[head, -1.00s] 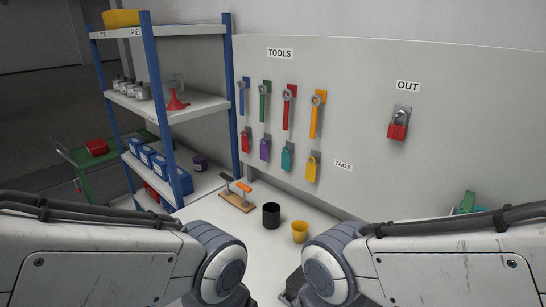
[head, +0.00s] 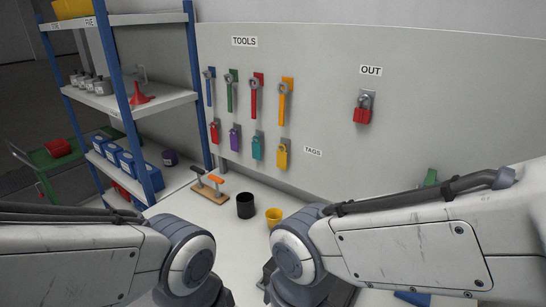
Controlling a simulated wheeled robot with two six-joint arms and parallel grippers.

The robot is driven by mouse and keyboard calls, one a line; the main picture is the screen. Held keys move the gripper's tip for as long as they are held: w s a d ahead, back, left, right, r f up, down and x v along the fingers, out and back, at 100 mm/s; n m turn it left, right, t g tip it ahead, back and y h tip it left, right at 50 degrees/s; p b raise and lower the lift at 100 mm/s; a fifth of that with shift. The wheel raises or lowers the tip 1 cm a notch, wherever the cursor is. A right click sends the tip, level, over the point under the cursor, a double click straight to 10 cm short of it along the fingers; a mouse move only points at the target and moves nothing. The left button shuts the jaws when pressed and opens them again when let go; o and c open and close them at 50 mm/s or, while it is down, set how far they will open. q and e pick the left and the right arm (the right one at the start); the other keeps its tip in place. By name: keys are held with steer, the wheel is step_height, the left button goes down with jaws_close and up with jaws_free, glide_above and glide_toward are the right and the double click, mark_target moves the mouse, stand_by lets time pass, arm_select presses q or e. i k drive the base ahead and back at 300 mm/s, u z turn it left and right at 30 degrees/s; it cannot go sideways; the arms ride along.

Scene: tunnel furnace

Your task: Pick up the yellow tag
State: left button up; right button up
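The yellow tag (head: 282,155) hangs on the wall board at the right end of the lower row, beside the "TAGS" label (head: 313,152). Red (head: 215,131), purple (head: 235,138) and teal (head: 257,147) tags hang to its left. My two arms come in low from the left and the right, in front of the board and well apart from the tag. Neither gripper shows in the head view, so their state is hidden.
Wrenches (head: 253,98) hang above the tags. A black cup (head: 246,206), a yellow cup (head: 273,217) and a wooden stand with two handles (head: 210,191) sit on the white bench below. A blue-post shelf (head: 127,112) stands left. A red padlock (head: 363,108) hangs right.

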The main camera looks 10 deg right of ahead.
mark_target(282, 156)
steer(key=u, duration=0.2)
steer(key=k, duration=0.2)
steer(key=u, duration=0.95)
steer(key=k, duration=1.1)
steer(key=u, duration=0.9)
steer(key=i, duration=1.1)
steer(key=z, duration=0.3)
steer(key=i, duration=1.75)
steer(key=z, duration=1.1)
steer(key=i, duration=0.9)
steer(key=z, duration=1.55)
steer(key=i, duration=0.6)
steer(key=z, duration=0.5)
